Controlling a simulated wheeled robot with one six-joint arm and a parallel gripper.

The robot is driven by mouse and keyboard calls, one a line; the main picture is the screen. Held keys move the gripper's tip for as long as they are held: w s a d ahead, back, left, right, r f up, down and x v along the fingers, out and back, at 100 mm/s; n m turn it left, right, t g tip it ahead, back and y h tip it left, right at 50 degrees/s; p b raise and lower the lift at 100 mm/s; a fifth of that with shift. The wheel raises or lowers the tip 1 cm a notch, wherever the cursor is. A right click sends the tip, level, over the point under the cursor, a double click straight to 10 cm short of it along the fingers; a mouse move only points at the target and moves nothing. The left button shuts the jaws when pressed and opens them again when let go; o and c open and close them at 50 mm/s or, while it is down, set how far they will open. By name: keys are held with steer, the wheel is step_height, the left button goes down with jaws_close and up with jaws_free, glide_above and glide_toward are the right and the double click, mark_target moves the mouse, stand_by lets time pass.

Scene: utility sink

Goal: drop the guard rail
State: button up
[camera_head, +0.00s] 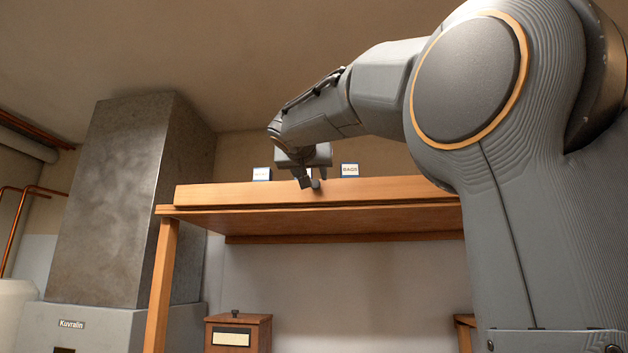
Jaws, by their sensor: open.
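The guard rail (240,195) looks to be the long orange-brown wooden board along the front edge of the raised wooden shelf (350,219). It stands upright along that edge. My gripper (308,183) is open at the rail's upper edge, near the middle of its visible length. Its fingertips overlap the rail's upper part in the picture; I cannot tell whether they touch it. My arm hides the rail's right end.
A wooden box (238,334) stands below the shelf. A tall grey metal duct (125,200) rises at left. A shelf post (161,285) stands beside it.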

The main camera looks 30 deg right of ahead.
mark_target(315, 185)
steer(key=shift+p+x, duration=1.7)
steer(key=shift+x, duration=1.65)
steer(key=shift+f, duration=0.1)
jaws_close()
